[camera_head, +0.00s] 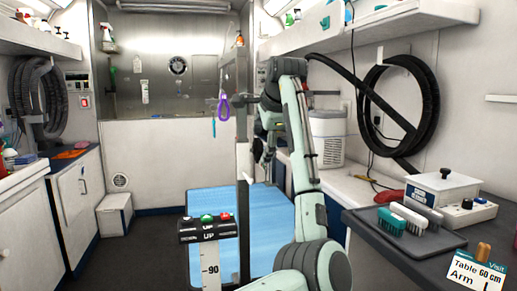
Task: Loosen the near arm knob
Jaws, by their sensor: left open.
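A grooming arm post (243,225) rises from the blue grooming table (215,203) in the middle of the view. A purple loop (224,107) hangs from its upper part. My left arm rises in front of the table, bends at the top and reaches down. My left gripper (266,158) is open, just right of the post and above the table. I cannot tell whether it touches the post. The near arm knob cannot be made out; my gripper or arm may cover it. My right gripper is out of view.
A control panel (208,229) with green and red buttons and a height scale stands at the table's near end. A counter (395,255) on the right holds a tray of brushes (406,221) and a white box (440,190). Open floor (140,245) lies left of the table.

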